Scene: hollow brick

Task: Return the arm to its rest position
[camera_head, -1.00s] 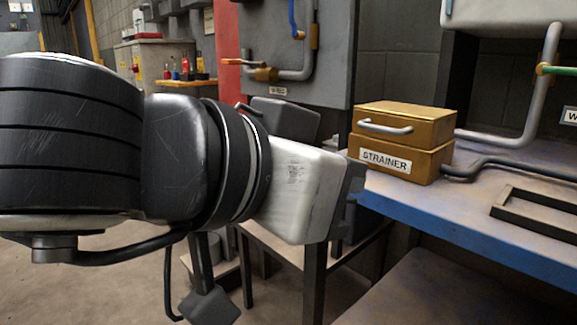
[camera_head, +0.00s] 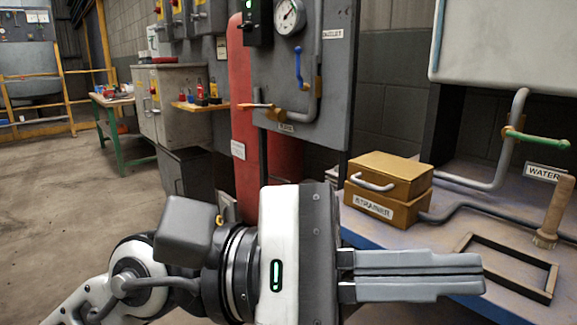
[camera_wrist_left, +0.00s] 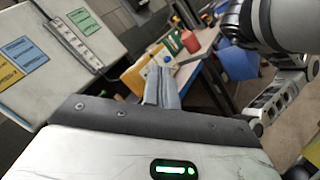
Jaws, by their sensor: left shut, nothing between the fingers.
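My left arm (camera_head: 150,275) comes in from the lower left of the head view and reaches across the lower middle. Its left gripper (camera_head: 480,275) points to the right, with the two grey fingers shut together and nothing between them. The fingers appear in front of the blue-edged bench in the picture. The left gripper (camera_wrist_left: 162,72) also shows in the wrist view, its fingers together above the white housing. My right gripper is not in view.
A brown box labelled STRAINER (camera_head: 385,195) and a dark rectangular frame (camera_head: 505,262) are on the bench. A green-handled valve (camera_head: 538,138) and a pipe stand behind. A grey panel with a gauge (camera_head: 290,15) is at the back. Open floor (camera_head: 60,190) lies left.

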